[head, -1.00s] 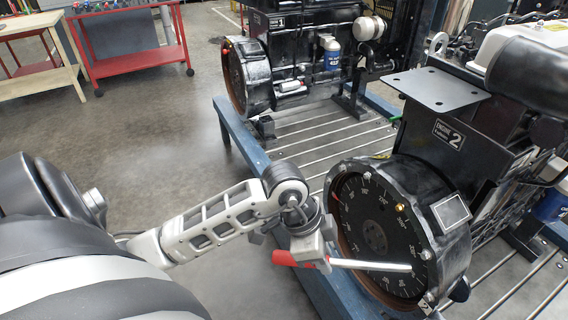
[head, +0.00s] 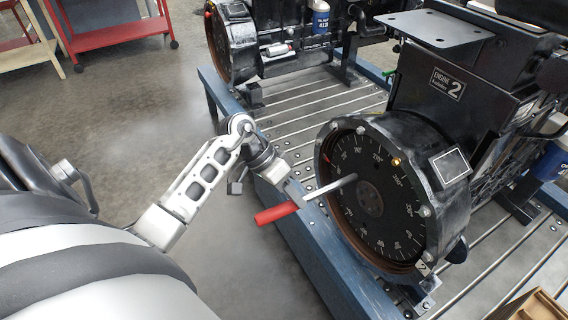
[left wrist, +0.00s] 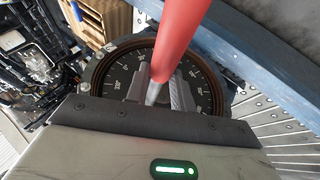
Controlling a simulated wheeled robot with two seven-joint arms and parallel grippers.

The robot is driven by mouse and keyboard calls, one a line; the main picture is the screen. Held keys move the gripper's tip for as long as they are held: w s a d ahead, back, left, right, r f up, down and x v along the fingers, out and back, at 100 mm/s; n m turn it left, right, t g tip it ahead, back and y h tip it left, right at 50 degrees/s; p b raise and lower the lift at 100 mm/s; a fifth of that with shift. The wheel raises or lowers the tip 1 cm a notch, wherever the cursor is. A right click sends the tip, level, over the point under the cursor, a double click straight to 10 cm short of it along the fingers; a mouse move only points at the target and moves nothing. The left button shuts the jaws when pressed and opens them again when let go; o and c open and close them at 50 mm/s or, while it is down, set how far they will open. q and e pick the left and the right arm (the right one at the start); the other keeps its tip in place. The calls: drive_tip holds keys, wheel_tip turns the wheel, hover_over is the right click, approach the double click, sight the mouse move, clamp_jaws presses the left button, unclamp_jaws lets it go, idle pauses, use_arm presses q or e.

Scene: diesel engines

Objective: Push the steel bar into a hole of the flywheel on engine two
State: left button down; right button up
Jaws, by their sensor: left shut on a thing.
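The steel bar (head: 332,187) has a red handle (head: 276,213). My left gripper (head: 293,193) is shut on it just ahead of the handle. The bar tilts up to the right, its tip in front of the face of the flywheel (head: 372,195), above left of the hub. I cannot tell whether the tip touches the face or is in a hole. The flywheel is a black disc with white degree marks on engine two (head: 447,83). In the left wrist view the red handle (left wrist: 182,35) hides part of the flywheel (left wrist: 122,78). My right gripper is not in view.
A blue-edged frame (head: 318,262) with a slatted metal deck (head: 312,103) carries the engines. Another engine (head: 270,45) stands behind. A red cart (head: 120,38) is at the back left. A wooden box edge (head: 535,305) shows at bottom right. The floor at left is clear.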

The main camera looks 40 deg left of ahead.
sight(316, 191)
use_arm(q)
drive_tip(key=shift+w+d+r, duration=0.1)
drive_tip(key=shift+w+d, duration=0.1)
drive_tip(key=shift+w, duration=0.4)
drive_tip(key=shift+w+d+r, duration=0.1)
drive_tip(key=shift+w+d, duration=0.1)
drive_tip(key=shift+w, duration=0.35)
drive_tip(key=shift+w+d, duration=0.15)
drive_tip(key=shift+w, duration=0.15)
drive_tip(key=shift+w+d, duration=0.25)
drive_tip(key=shift+w, duration=0.3)
drive_tip(key=shift+w+d+p, duration=0.1)
drive_tip(key=shift+w+p, duration=0.2)
drive_tip(key=shift+w, duration=0.15)
drive_tip(key=shift+f, duration=0.1)
